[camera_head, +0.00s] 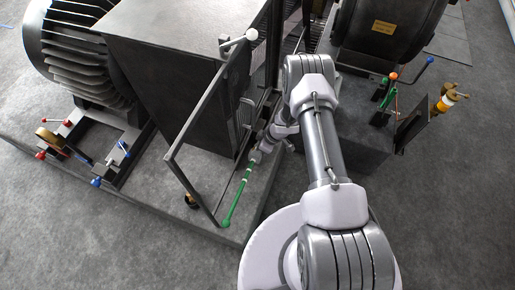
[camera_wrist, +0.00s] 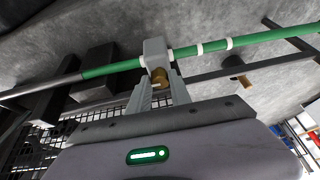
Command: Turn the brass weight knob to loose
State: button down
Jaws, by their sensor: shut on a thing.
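A green rod with white bands (camera_head: 238,196) runs along the low edge of the machine frame in the head view. It crosses the wrist view (camera_wrist: 262,38) from left to right. A grey block, the weight (camera_wrist: 154,46), sits around the rod. The brass weight knob (camera_wrist: 160,75) sticks out of the block toward my gripper. My gripper (camera_wrist: 160,84) is shut on the knob, a finger on each side, and the fingers hide part of it. In the head view my gripper (camera_head: 266,148) is beside the weight, and the knob cannot be made out there.
A dark frame bar (camera_head: 205,103) rises left of my arm, before a large dark housing (camera_head: 185,55). A small black and brass part (camera_head: 191,200) is near the rod. A finned motor (camera_head: 75,60) is at left; a small orange cylinder (camera_head: 447,101) at right. Open grey floor lies in front.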

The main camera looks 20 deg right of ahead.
jog(key=c, duration=1.2)
grip_release()
jog(key=shift+o, duration=0.2)
jog(key=p+v, duration=0.7)
jog(key=v, duration=1)
jog(key=shift+r, duration=0.2)
jog(key=shift+d, duration=0.1)
